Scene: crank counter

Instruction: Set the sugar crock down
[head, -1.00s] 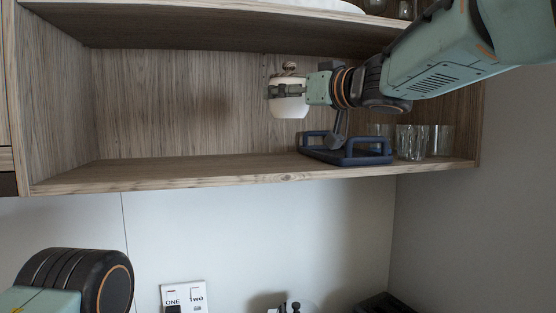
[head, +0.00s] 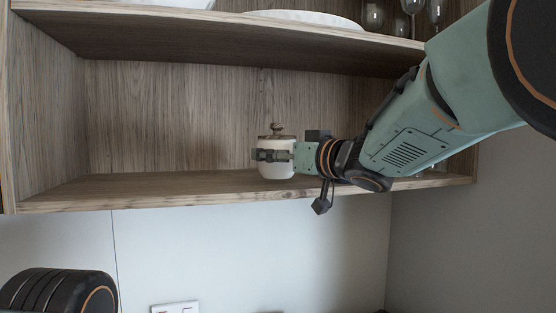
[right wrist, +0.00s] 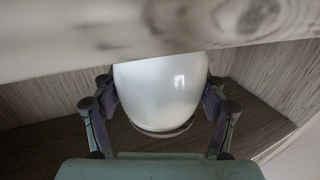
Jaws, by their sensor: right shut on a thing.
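The sugar crock (head: 277,170) is white with a brown lid and a knob on top. It is upright at the lower shelf (head: 150,188) of the open cabinet, left of my right arm. My right gripper (head: 273,156) is shut on its upper body, fingers on both sides. In the right wrist view the crock (right wrist: 162,90) sits between the two fingers (right wrist: 160,100), and a wooden board edge hides part of it. I cannot tell whether its base touches the shelf. Of my left arm only a joint shows at the lower left; its gripper is out of view.
The shelf left of the crock is bare. My right arm hides most of the shelf to the right, where a bit of glass shows. The upper board (head: 200,30) runs above, carrying white dishes (head: 305,18) and stemmed glasses (head: 411,8). A switch plate (head: 175,308) is on the wall below.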

